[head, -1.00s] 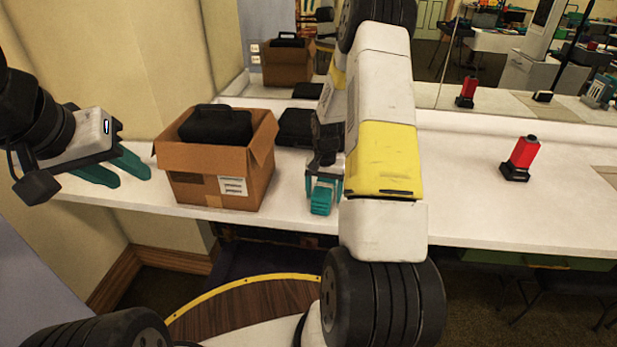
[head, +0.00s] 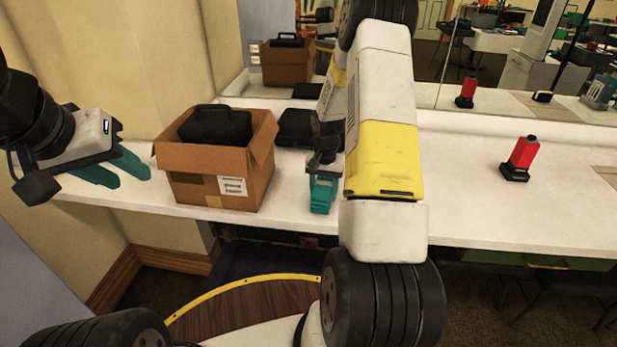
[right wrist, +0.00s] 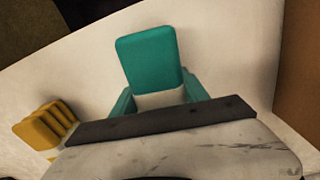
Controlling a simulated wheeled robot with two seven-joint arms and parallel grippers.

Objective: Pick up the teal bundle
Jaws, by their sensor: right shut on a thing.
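The teal bundle (head: 321,199) is at the front edge of the white counter, right of the cardboard box in the head view. In the right wrist view the teal bundle (right wrist: 150,58) shows its flat teal top and a pale band below. My right gripper (head: 323,180) reaches down over it. Its teal fingers (right wrist: 158,97) are shut on the bundle, one on each side. I cannot tell whether the bundle touches the counter. My left gripper (head: 132,180) is open and empty, left of the box, with its two teal fingers apart.
The open cardboard box (head: 215,185) holds a black case (head: 214,127). Another black case (head: 296,125) lies behind. A yellow stack (right wrist: 45,125) shows in the right wrist view. A red device (head: 522,153) stands on the right of the counter (head: 470,195), with clear room around it. A mirror backs the counter.

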